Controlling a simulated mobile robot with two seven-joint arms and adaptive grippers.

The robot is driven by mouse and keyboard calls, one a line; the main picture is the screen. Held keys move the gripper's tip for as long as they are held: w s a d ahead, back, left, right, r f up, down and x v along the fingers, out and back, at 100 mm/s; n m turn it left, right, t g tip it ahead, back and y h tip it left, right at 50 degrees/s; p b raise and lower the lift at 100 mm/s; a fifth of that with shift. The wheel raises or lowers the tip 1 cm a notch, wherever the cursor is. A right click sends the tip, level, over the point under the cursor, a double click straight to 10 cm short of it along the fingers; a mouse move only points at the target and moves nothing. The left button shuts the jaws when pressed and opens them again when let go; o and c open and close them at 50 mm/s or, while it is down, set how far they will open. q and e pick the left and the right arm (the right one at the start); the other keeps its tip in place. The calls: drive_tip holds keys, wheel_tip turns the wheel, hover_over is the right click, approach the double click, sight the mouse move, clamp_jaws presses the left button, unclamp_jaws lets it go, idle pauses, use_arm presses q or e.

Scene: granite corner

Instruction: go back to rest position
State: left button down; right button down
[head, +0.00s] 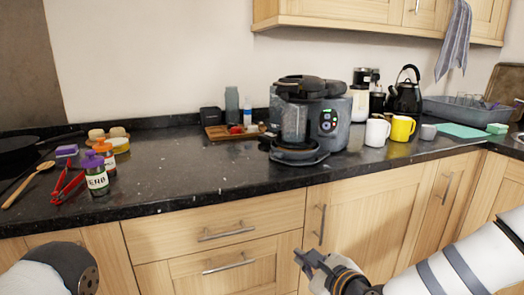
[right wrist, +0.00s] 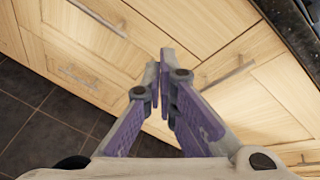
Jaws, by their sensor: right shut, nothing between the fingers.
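My right gripper (head: 304,259) is in the lower middle of the head view, in front of the wooden cabinet doors and below the counter edge. Its fingers are together and empty. The right wrist view shows the same gripper (right wrist: 162,88) with its purple-sided fingers closed, pointing toward the drawer fronts. At the lower left of the head view only a rounded grey and white part of my left arm shows; its gripper is out of the picture.
The dark granite counter (head: 190,185) holds a grey coffee machine (head: 333,118), a white mug (head: 377,132), a yellow mug (head: 401,128), a black kettle (head: 405,98) and red-handled pliers (head: 68,187). Wooden drawers (head: 215,232) lie below. Dark floor tiles (right wrist: 60,130) show in the right wrist view.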

drive_tip(key=s+f+n+g+h, duration=0.1)
drive_tip(key=s+f+n+g, duration=0.35)
drive_tip(key=s+f, duration=0.5)
drive_tip(key=s+f+n+g, duration=0.3)
drive_tip(key=s+f+n, duration=0.35)
drive_tip(key=s, duration=0.55)
drive_tip(key=s+d+f+n+g+h, duration=0.1)
drive_tip(key=s+d+n, duration=0.3)
drive_tip(key=s, duration=0.4)
drive_tip(key=s+d+f+n+g+h, duration=0.1)
drive_tip(key=s+d+n+g, duration=0.2)
drive_tip(key=s, duration=0.6)
drive_tip(key=s+d+f+n+g+h+p, duration=0.1)
drive_tip(key=s+d+n+g+h, duration=0.1)
drive_tip(key=s+d+n, duration=0.4)
drive_tip(key=s+g, duration=0.1)
drive_tip(key=s, duration=0.2)
drive_tip(key=shift+s, duration=0.15)
